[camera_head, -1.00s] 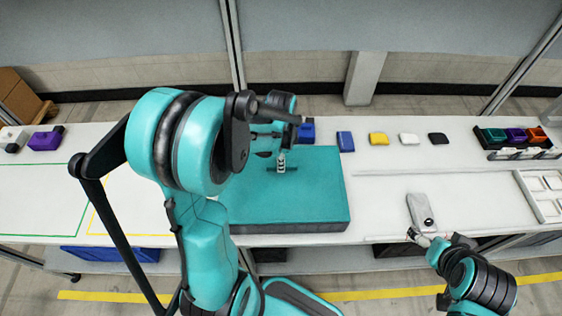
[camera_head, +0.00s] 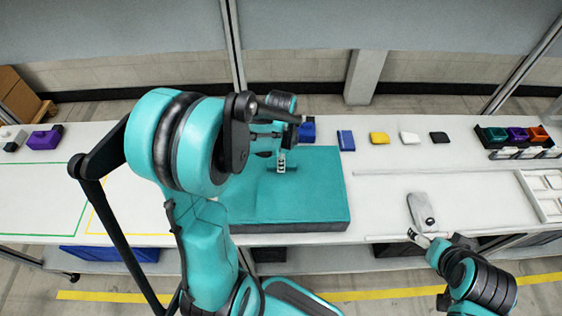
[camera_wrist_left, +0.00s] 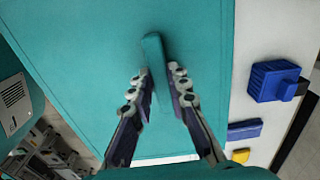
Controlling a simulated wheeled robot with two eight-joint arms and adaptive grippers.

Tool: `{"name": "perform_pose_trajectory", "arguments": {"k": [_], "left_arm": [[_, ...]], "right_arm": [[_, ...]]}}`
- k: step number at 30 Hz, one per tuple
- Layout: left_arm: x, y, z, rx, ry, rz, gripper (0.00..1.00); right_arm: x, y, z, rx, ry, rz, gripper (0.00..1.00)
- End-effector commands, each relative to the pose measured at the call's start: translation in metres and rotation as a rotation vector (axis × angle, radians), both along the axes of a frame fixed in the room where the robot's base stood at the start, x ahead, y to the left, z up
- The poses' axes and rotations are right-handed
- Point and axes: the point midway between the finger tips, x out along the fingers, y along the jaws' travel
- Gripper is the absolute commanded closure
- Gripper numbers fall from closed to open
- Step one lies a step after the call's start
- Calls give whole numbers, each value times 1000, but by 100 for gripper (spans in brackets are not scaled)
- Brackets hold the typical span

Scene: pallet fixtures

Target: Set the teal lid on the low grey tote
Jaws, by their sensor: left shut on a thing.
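The teal lid (camera_head: 300,200) is a large flat panel at the middle of the table, and it fills much of the left wrist view (camera_wrist_left: 80,50). A grey side (camera_head: 290,227) shows under its front edge; I cannot tell whether this is the lid's rim or the low grey tote. My left gripper (camera_head: 281,166) is over the lid, shut on its raised teal handle (camera_wrist_left: 153,50), which shows between the fingers in the left wrist view. My arm hides the lid's left part. My right gripper (camera_head: 418,236) is at the table's front right, its fingers unclear.
A blue block (camera_head: 307,132) stands just behind the lid, with blue (camera_head: 346,141), yellow (camera_head: 379,138), white (camera_head: 410,138) and black (camera_head: 439,138) pieces to its right. Coloured bins (camera_head: 514,136) stand at the far right. Green and yellow outlines mark the clear left tabletop.

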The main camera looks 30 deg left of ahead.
Motion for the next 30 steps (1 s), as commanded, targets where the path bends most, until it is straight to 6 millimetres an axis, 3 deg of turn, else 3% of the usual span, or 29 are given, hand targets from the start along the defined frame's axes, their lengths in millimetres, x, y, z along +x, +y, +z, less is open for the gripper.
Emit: {"name": "perform_pose_trajectory", "arguments": {"k": [13,14,15,17,26,30], "left_arm": [[0,0,-7,0,0,0,100],[0,0,-7,0,0,0,81],[0,0,-7,0,0,0,70],[0,0,-6,0,0,0,59],[0,0,-6,0,0,0,59],[0,0,7,0,0,0,59]], "right_arm": [[0,0,-7,0,0,0,18],[0,0,-7,0,0,0,18],[0,0,-6,0,0,0,18],[0,0,-6,0,0,0,18],[0,0,-6,0,0,0,18],[0,0,-6,0,0,0,18]]}}
